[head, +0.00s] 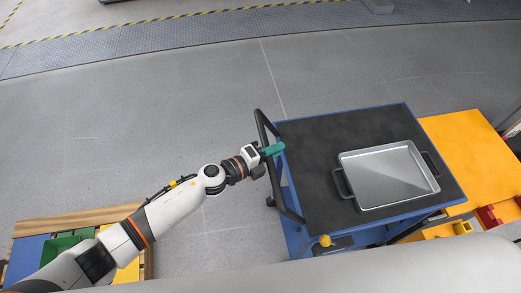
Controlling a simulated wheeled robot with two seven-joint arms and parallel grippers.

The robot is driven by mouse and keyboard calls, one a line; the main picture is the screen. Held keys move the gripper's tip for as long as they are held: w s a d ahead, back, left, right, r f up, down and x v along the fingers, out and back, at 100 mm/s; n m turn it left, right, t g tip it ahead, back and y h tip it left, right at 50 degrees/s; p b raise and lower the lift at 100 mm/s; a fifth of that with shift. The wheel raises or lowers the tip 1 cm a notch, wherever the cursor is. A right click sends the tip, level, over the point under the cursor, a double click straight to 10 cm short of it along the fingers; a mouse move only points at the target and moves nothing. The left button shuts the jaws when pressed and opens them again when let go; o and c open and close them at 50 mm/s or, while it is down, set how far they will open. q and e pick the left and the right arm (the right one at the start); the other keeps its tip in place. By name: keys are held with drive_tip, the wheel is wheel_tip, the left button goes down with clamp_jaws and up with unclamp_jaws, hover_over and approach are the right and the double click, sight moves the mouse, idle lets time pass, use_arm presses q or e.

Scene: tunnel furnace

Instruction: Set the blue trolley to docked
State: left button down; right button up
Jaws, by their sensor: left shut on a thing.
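The blue trolley (330,113) stands at the right of the head view, with a dark top mat (320,155) and a black push handle (291,196) along its left side. A metal tray (390,175) with black handles rests on its top. My left gripper (271,150) reaches in from the left and is shut on the trolley's handle, near its upper part. The gripper covers that part of the handle. My right gripper is not in view.
An orange table or station (465,150) stands close against the trolley's right side, with red blocks (489,215) near its front. A wooden-edged bench (75,217) with coloured panels is at the lower left. Grey floor (150,130) is clear to the left and behind.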

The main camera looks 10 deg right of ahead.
use_arm(q)
drive_tip(key=shift+d, duration=0.2)
drive_tip(key=c, duration=1.4)
unclamp_jaws()
drive_tip(key=shift+c, duration=0.2)
drive_tip(key=shift+o, duration=0.7)
drive_tip(key=shift+d, duration=0.2)
drive_tip(key=shift+a, duration=0.15)
drive_tip(key=v, duration=1.1)
drive_tip(key=shift+s+a+r+b, duration=0.15)
drive_tip(key=shift+s+a+b, duration=0.1)
drive_tip(key=shift+a+b, duration=0.1)
